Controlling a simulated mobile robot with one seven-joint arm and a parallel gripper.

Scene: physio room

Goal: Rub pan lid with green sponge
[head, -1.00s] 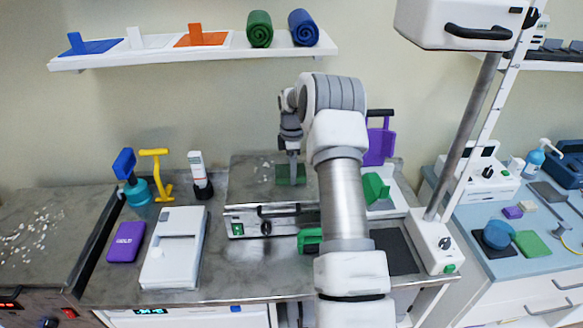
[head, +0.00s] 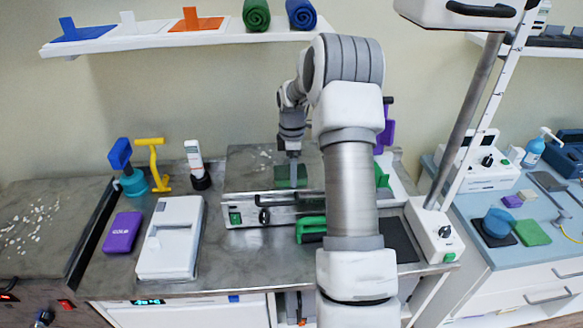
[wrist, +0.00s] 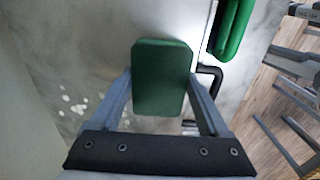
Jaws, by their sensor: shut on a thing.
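The green sponge (head: 284,177) is a flat dark-green block held between the two fingers of my gripper (head: 291,158). It also fills the middle of the wrist view (wrist: 161,78), with a finger on each side. The pan lid (head: 243,172) is the grey metal top of a low steel unit on the counter, with pale specks on its surface. The sponge is at the front part of the lid, right of the specks; whether it touches the lid is hard to tell. In the wrist view the specked lid (wrist: 90,65) lies below the sponge. My arm hides the lid's right side.
A black handle (head: 283,211) is on the unit's front. A green handle (head: 311,224) sits in front of it. A purple box (head: 122,232), a white device (head: 172,238) and upright tools stand left. A pole (head: 463,130) rises at right.

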